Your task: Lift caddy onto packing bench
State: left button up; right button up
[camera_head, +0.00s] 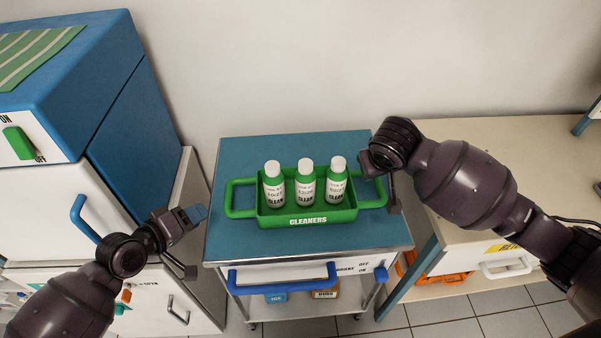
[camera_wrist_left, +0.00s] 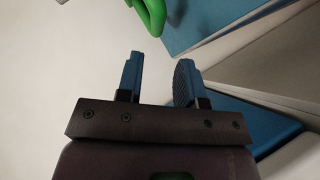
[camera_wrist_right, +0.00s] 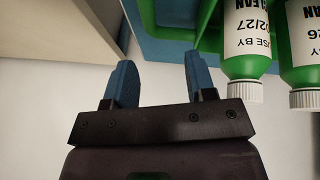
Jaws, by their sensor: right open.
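The green caddy (camera_head: 307,221), labelled CLEANERS, sits on the teal top of a cart (camera_head: 240,160) and holds three green bottles with white caps (camera_head: 305,180). It has a loop handle at each side. My left gripper (camera_head: 194,242) is open and empty, left of the cart and apart from the left handle (camera_head: 232,197); that handle's edge shows in the left wrist view (camera_wrist_left: 152,14). My right gripper (camera_head: 381,187) is open at the right handle (camera_head: 373,203), which shows ahead between the fingers in the right wrist view (camera_wrist_right: 147,12). Contact there is unclear.
A beige-topped bench (camera_head: 470,135) with a white drawer stands right of the cart, its top mostly clear. A blue and white cabinet (camera_head: 120,120) stands close on the left. The cart has a blue front handle (camera_head: 280,284). A wall is behind.

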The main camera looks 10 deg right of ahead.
aim_at(228, 199)
jog(key=shift+s+d+r+m+g+h, duration=0.1)
jog(key=shift+s+d+m+g+h, duration=0.1)
jog(key=shift+s+m, duration=0.3)
jog(key=shift+s+d+r+m+g+h, duration=0.1)
jog(key=shift+s+d+m+g+h, duration=0.1)
jog(key=shift+s, duration=0.5)
jog(key=shift+w+f, duration=0.25)
pick_arm(q)
jog(key=shift+s+d+n, duration=0.25)
jog(key=shift+s+n, duration=0.05)
jog(key=shift+n, duration=0.3)
jog(key=x, duration=1)
jog(key=shift+w, duration=0.1)
pick_arm(e)
jog(key=x, duration=1)
jog(key=shift+w+d+f, duration=0.1)
jog(key=shift+w+f, duration=0.1)
jog(key=shift+f, duration=0.05)
jog(key=shift+c, duration=0.2)
pick_arm(q)
jog(key=c, duration=0.5)
pick_arm(e)
jog(key=c, duration=0.5)
pick_arm(q)
grip_shut()
pick_arm(e)
grip_shut()
pick_arm(q)
jog(key=shift+r, duration=0.15)
